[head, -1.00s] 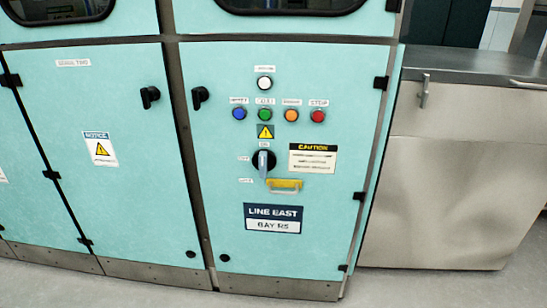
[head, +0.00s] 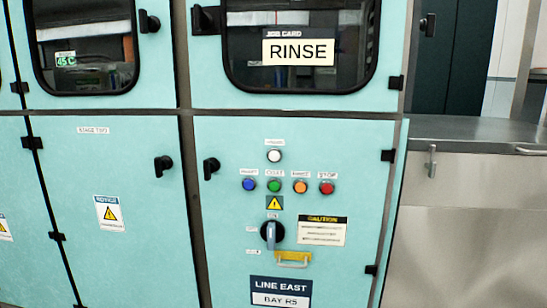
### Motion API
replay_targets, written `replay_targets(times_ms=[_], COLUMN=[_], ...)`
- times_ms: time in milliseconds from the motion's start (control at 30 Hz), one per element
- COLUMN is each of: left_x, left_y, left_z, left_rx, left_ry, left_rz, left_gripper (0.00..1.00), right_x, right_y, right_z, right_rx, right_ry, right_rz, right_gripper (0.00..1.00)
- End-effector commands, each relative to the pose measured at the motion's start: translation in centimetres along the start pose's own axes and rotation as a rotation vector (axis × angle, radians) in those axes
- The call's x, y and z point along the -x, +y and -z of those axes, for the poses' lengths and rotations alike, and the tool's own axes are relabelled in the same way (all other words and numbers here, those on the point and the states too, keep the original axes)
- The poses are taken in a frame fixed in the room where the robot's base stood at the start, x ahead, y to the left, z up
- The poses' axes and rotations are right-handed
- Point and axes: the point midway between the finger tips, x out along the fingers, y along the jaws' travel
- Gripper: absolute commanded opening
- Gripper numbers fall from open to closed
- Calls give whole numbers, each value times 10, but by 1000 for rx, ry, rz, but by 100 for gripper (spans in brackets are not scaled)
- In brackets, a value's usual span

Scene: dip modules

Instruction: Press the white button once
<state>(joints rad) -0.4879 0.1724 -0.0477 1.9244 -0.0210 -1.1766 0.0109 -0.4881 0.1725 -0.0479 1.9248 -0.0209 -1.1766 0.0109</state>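The white button (head: 274,156) sits alone at the top of the control group on the teal lower right cabinet door, under a small label. Below it is a row with a blue button (head: 249,185), a green button (head: 274,185), an orange button (head: 300,187) and a red button (head: 326,187), each with a small label above. Nothing covers the white button. Neither of my grippers shows in the head view.
Below the buttons are a rotary switch (head: 270,233) and a yellow handle (head: 293,258). Black door latches (head: 211,168) stick out nearby. Above is a window with a RINSE card (head: 298,50). A steel counter (head: 470,132) stands to the right. The space before the panel looks clear.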

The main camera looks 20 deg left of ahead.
Motion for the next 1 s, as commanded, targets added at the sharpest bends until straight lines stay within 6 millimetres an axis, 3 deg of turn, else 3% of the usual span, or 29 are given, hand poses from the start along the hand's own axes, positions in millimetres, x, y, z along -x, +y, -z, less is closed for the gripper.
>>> replay_targets(times_ms=[67,467,1000], left_x=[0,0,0], left_y=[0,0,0], left_z=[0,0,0], left_rx=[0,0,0], left_ry=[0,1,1], left_rz=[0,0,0], left_gripper=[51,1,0], right_x=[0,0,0], right_y=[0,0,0], right_z=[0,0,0], right_rx=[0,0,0], right_ry=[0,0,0], right_rz=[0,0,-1], right_gripper=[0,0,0])
